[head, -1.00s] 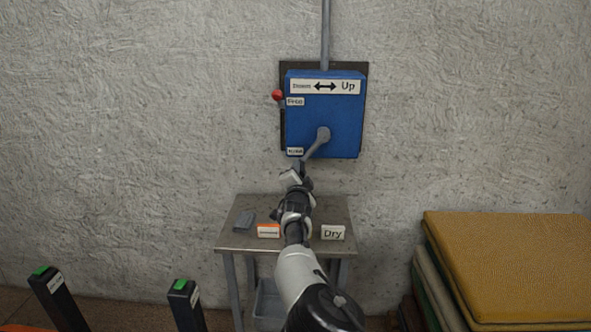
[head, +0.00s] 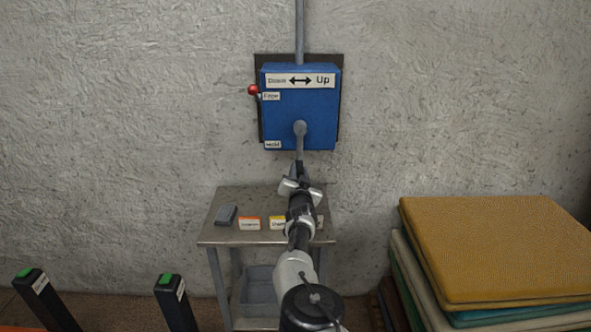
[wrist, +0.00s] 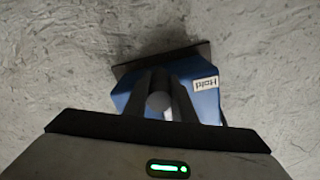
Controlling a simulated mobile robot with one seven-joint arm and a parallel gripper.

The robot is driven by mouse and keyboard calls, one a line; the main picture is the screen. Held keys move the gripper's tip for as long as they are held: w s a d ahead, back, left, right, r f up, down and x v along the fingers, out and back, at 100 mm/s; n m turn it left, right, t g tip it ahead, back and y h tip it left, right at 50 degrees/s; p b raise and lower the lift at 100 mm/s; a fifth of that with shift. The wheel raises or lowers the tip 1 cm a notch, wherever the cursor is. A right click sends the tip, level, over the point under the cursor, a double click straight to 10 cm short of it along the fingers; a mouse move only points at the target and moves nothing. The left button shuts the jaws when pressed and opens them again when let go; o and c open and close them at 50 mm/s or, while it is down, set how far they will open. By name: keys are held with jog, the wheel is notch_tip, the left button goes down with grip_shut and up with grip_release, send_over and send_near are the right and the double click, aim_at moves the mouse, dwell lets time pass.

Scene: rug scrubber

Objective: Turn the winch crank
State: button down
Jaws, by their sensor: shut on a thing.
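The blue winch box (head: 318,108) is on the wall, with a "Down – Up" arrow plate (head: 299,81) on top. Its grey crank (head: 299,140) hangs from a hub on the box front and points almost straight down. My gripper (head: 297,178) is shut on the crank's lower end, just below the box. In the wrist view, the round grey end of the crank handle (wrist: 159,102) shows between my two dark fingers. A lever with a red knob (head: 253,90) is at the box's left, level with the upper small label; a "Hold" label (wrist: 205,84) is lower.
Folded rugs (head: 495,245) are stacked at right. Two dark posts with green tops (head: 173,300) stand at front left.

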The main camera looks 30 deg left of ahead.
jog(key=shift+w+d+r, duration=0.2)
jog(key=shift+r, duration=0.1)
jog(key=c, duration=1.6)
grip_release()
jog(key=shift+o, duration=0.6)
jog(key=shift+f, duration=0.15)
jog(key=shift+a, duration=0.1)
jog(key=shift+s, duration=0.1)
jog(key=shift+s+d+r+p, duration=0.25)
jog(key=shift+s+p, duration=0.15)
jog(key=shift+p, duration=0.6)
jog(key=p+v, duration=0.5)
jog(key=v, duration=1.1)
jog(key=shift+s+f+p, duration=0.25)
jog(key=shift+p, duration=0.05)
jog(key=shift+w+d, duration=0.1)
